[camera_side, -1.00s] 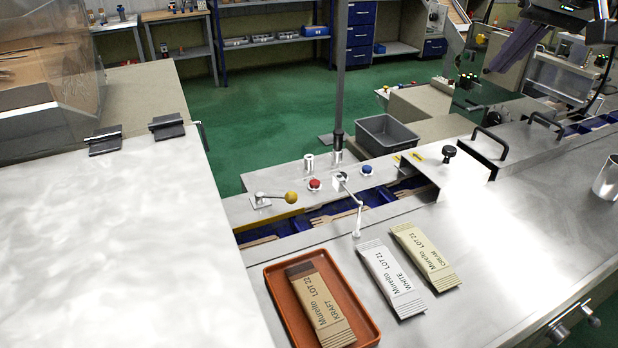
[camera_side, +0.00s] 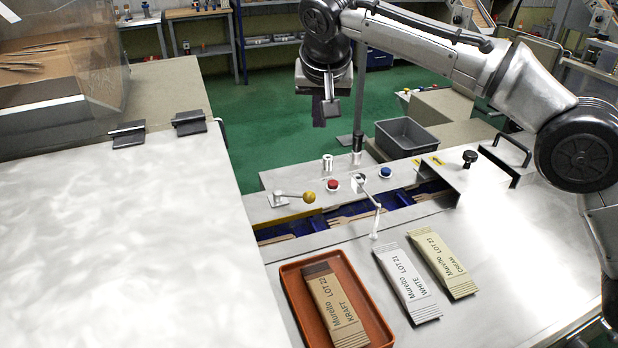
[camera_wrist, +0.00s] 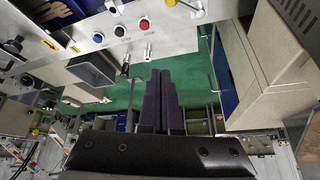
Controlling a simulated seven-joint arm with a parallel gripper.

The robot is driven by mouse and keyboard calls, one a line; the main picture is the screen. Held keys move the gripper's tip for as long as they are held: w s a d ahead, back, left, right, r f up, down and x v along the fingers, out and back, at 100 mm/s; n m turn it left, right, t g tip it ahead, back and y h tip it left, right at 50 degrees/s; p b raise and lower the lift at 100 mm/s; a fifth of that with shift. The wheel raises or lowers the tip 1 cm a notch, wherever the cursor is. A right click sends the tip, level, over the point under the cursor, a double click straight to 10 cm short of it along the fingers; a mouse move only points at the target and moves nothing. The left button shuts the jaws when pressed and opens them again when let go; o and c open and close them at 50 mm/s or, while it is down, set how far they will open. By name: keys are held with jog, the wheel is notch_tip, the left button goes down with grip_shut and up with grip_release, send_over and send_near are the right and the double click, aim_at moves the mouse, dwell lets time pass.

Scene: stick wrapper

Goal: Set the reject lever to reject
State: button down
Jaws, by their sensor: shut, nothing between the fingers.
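A short lever with a yellow ball knob (camera_side: 309,197) lies on the metal rail, its arm pointing right from a bracket on the left. The yellow knob also shows at the top edge of the wrist view (camera_wrist: 171,3). A second, thin silver lever (camera_side: 377,205) is pivoted right of the red button and bends down toward the front plate. I cannot read a label telling which is the reject lever. My gripper (camera_side: 331,110) hangs above and behind the rail, over the green floor, apart from both levers. Its dark fingers (camera_wrist: 160,100) are together and empty.
A red button (camera_side: 332,185) and a blue button (camera_side: 385,173) sit on the rail. A silver post (camera_side: 327,165) and a black-topped post (camera_side: 357,148) stand behind. A grey bin (camera_side: 407,137) is behind right. Wrapper packs and an orange tray (camera_side: 290,290) lie in front.

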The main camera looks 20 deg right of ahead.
jog(key=shift+s+a+f+n+g, duration=0.15)
jog(key=shift+a+f, duration=0.4)
jog(key=shift+f, duration=0.1)
jog(key=shift+s+a+f+n+g, duration=0.15)
jog(key=shift+a+f, duration=0.4)
jog(key=shift+f, duration=0.05)
send_over(294, 196)
jog(key=d, duration=0.3)
notch_tip(294, 196, down, 10)
jog(key=shift+d, duration=0.15)
jog(key=shift+s+a+f, duration=0.25)
jog(key=shift+s+f, duration=0.45)
jog(key=shift+a, duration=0.1)
